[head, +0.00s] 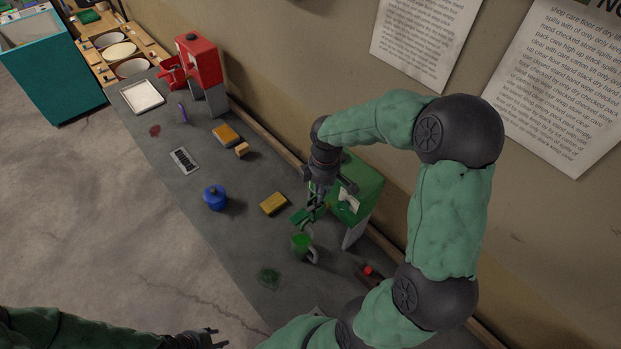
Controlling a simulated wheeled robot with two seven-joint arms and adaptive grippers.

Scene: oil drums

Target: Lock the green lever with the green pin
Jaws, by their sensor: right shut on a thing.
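The green drum (366,185) stands against the wall on a grey stand. Its green lever (301,216) sticks out on the near left side, above a green mug (302,246). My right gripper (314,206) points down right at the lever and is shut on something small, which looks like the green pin. The fingers mostly hide it, and I cannot tell whether it touches the lever. I see no green pin lying loose on the bench. My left gripper (216,338) is at the bottom edge, its fingers apart and empty, away from the drum.
A red drum (198,62) stands farther back. The grey bench (235,255) holds a blue pot (215,197), yellow sponge (273,204), orange sponge (226,135), wooden block (242,150), white tray (142,96) and green patch (268,277). A red-topped item (368,271) lies near my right arm.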

